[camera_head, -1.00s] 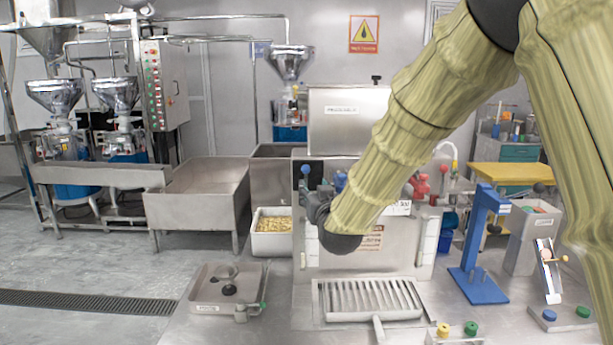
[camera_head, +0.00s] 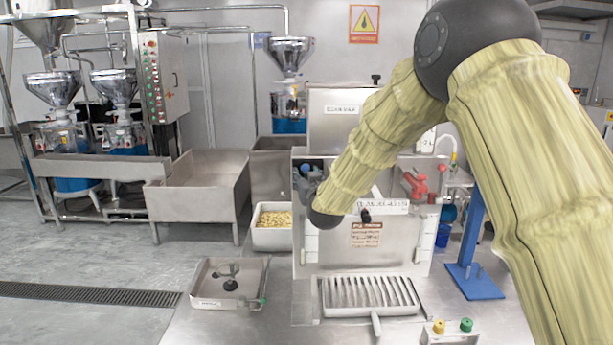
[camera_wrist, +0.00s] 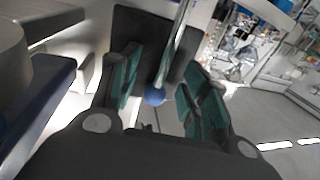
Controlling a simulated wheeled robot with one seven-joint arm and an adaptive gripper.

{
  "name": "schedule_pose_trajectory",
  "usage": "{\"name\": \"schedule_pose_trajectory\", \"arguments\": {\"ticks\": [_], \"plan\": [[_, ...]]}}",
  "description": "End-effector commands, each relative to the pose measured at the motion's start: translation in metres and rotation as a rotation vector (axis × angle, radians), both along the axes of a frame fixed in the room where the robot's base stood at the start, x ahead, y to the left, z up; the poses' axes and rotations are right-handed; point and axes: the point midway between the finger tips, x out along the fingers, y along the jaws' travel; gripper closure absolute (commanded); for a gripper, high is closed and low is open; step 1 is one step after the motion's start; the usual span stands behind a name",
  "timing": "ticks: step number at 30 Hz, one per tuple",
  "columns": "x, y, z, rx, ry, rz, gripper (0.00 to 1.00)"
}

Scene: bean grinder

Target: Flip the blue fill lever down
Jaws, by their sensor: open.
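The blue ball knob of the fill lever (camera_wrist: 154,97) shows in the wrist view, low between the two teal finger pads. A metal rod runs up from near it. My gripper (camera_wrist: 162,92) is open, with one finger on each side of the knob; I cannot tell whether either touches it. In the head view, a blue knob (camera_head: 305,168) shows at the upper left of the steel grinder's front panel (camera_head: 340,255). My gripper (camera_head: 311,183) is right at it, and my wrist hides most of the lever there.
Red lever parts (camera_head: 416,186) sit on the panel's right side. A slatted drip tray (camera_head: 367,297) lies in front, with a shallow metal tray (camera_head: 205,303) to its left. A blue stand (camera_head: 474,285) is at the right. A bin of beans (camera_head: 258,237) stands behind left.

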Motion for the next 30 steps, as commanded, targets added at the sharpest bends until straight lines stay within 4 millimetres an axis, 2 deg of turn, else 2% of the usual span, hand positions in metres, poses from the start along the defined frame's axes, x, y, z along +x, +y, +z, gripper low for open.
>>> {"name": "schedule_pose_trajectory", "arguments": {"ticks": [8,11,16,25,30], "plan": [[0.001,0.000,0.000,0.000,0.000,0.000,0.54],[0.001,0.000,0.000,0.000,0.000,0.000,0.69],[0.001,0.000,0.000,0.000,0.000,0.000,1.00],[0.002,-0.002,-0.001,0.000,-0.006,-0.003,1.00],[0.005,-0.013,-0.005,0.000,-0.032,-0.014,1.00]]}}
